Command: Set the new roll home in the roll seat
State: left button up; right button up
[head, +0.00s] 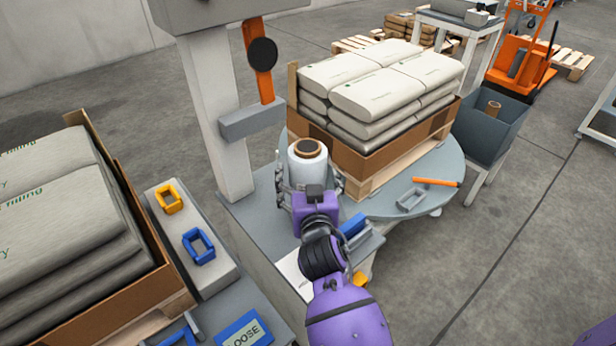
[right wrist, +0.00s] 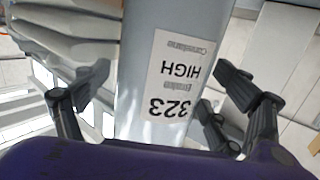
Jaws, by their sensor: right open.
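The new roll (head: 307,165), a white roll with a brown core showing at its top, stands upright on the grey stand beside the turntable. In the right wrist view the pale roll (right wrist: 150,25) fills the middle, with an upside-down label reading "323 HIGH". My right gripper (head: 310,178) is around the roll's sides, fingers spread. In the right wrist view my right gripper (right wrist: 163,82) has fingers on both sides of the roll; contact cannot be told. The roll seat is hidden below the roll and my gripper, so how the roll sits cannot be seen. My left gripper is not in view.
A grey post (head: 215,110) with an orange arm (head: 257,60) rises behind the roll. The turntable (head: 440,165) carries stacked sacks (head: 365,88), a grey frame and an orange-handled tool (head: 436,182). A grey bin (head: 490,135) holds a brown core.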

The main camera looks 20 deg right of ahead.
jog(key=shift+s+r, duration=0.1)
jog(key=shift+r, duration=0.05)
jog(key=p+v, duration=0.1)
jog(key=v, duration=1)
jog(key=shift+s, duration=0.4)
jog(key=shift+a, duration=0.1)
